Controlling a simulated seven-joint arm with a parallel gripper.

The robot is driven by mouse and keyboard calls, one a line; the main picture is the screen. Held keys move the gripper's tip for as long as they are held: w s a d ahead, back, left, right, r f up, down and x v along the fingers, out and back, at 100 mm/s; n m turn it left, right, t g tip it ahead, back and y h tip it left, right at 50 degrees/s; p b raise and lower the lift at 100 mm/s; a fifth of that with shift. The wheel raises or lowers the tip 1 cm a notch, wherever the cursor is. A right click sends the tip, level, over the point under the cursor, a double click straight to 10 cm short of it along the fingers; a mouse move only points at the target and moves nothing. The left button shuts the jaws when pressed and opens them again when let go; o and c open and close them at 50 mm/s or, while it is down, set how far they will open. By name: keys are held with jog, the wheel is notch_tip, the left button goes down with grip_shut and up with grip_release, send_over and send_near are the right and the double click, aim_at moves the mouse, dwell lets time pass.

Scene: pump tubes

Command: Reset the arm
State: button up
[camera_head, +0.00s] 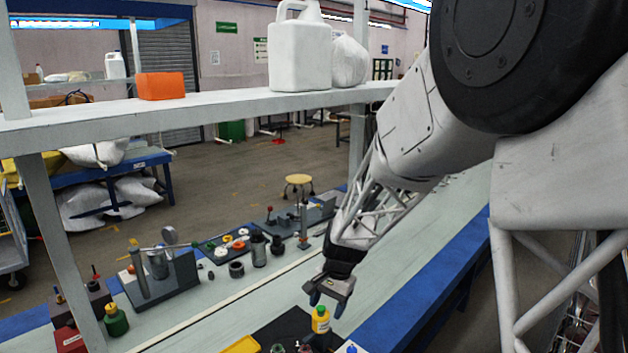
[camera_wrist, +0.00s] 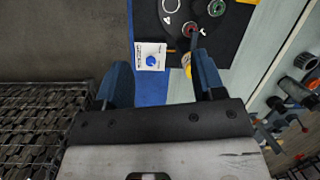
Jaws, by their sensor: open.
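My gripper (camera_head: 328,298) hangs over the bench (camera_head: 405,262). In the wrist view its two blue fingers (camera_wrist: 162,85) are spread wide, with nothing between them. A small yellow bottle (camera_head: 320,319) with a pale label stands on the black mat (camera_head: 290,324), just below the gripper in the head view. In the wrist view a bit of yellow (camera_wrist: 187,66) shows beside the right finger, which partly hides it. The gap between bottle and fingers is hard to judge.
A white square with a blue round part (camera_wrist: 151,57) lies at the mat's edge. A dark stand with metal parts (camera_head: 160,280), a green bottle (camera_head: 116,320) and several small fittings line the bench's left side.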

jog(key=s+d+r+n+t+h, duration=0.1)
jog(key=s+d+r+n, duration=0.1)
jog(key=s+d+r, duration=0.4)
jog(key=s+d+r+n+t, duration=0.1)
jog(key=s+d+r, duration=0.2)
jog(key=s+r, duration=0.5)
jog(key=s+d+r+n+t+h, duration=0.1)
jog(key=s+d, duration=0.2)
jog(key=s, duration=0.6)
jog(key=s+d+r+n+t, duration=0.1)
jog(key=s+d+r, duration=0.1)
jog(key=s, duration=0.7)
jog(key=shift+s+d+r+n+h, duration=0.3)
jog(key=shift+s+d+n+h, duration=0.1)
jog(key=shift+d, duration=0.15)
